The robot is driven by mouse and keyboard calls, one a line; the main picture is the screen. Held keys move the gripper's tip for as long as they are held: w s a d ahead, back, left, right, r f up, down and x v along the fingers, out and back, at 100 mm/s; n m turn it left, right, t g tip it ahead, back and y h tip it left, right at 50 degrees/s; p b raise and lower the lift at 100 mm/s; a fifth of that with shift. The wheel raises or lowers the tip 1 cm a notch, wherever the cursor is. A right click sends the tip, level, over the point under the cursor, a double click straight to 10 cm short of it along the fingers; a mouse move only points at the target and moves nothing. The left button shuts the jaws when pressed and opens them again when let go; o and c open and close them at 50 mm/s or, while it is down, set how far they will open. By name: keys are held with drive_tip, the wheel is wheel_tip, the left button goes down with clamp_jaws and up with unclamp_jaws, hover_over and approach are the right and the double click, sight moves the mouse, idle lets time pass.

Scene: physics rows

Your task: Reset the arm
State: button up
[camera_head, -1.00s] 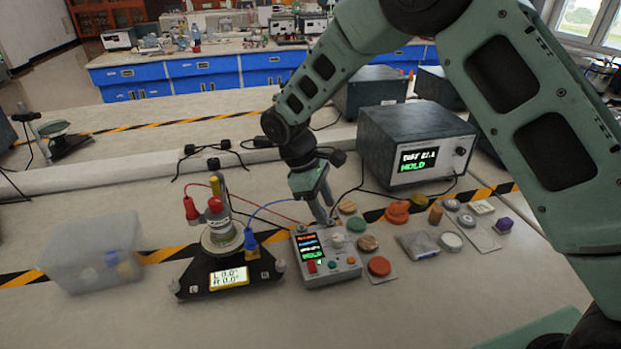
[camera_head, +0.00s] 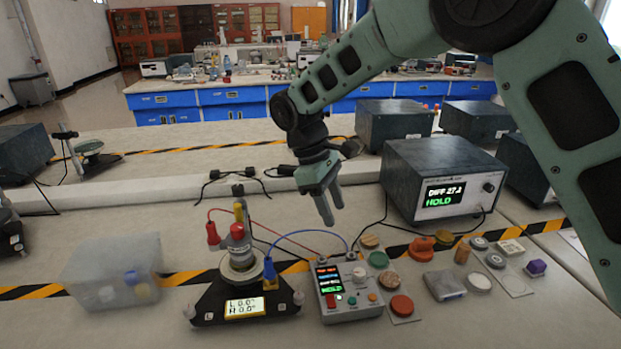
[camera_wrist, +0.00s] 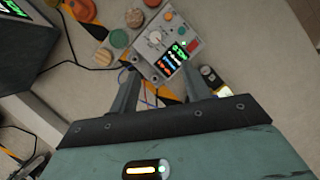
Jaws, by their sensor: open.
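My gripper (camera_head: 331,208) is open and empty, with its two fingers pointing down, in the air above the back of the small grey control box. The control box (camera_head: 350,305), with a lit screen, a knob and coloured buttons, stands on the bench below it. In the wrist view, the gripper (camera_wrist: 160,85) shows both fingers spread apart, with the control box (camera_wrist: 170,45) beyond the tips and nothing between them. My arm comes in from the upper right of the head view.
A black-based apparatus (camera_head: 245,290) with red, yellow and blue plugs stands left of the box, wired to it. A clear bin (camera_head: 110,275) is farther left. A dark instrument reading HOLD (camera_head: 440,180) stands behind right. Coloured discs (camera_head: 402,306) and small parts lie right.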

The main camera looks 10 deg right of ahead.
drive_tip(key=s+a+r+m+t+y, duration=0.1)
drive_tip(key=s+a+r, duration=0.1)
drive_tip(key=s, duration=0.6)
drive_tip(key=s+a+r+y, duration=0.1)
drive_tip(key=s+r, duration=0.1)
drive_tip(key=s, duration=0.5)
drive_tip(key=s+d+f+m+t+y, duration=0.1)
drive_tip(key=s+d+m+y, duration=0.1)
drive_tip(key=s, duration=1.2)
drive_tip(key=shift+s+d+f+m, duration=0.2)
drive_tip(key=shift+s+d+m, duration=0.2)
drive_tip(key=shift+d, duration=0.25)
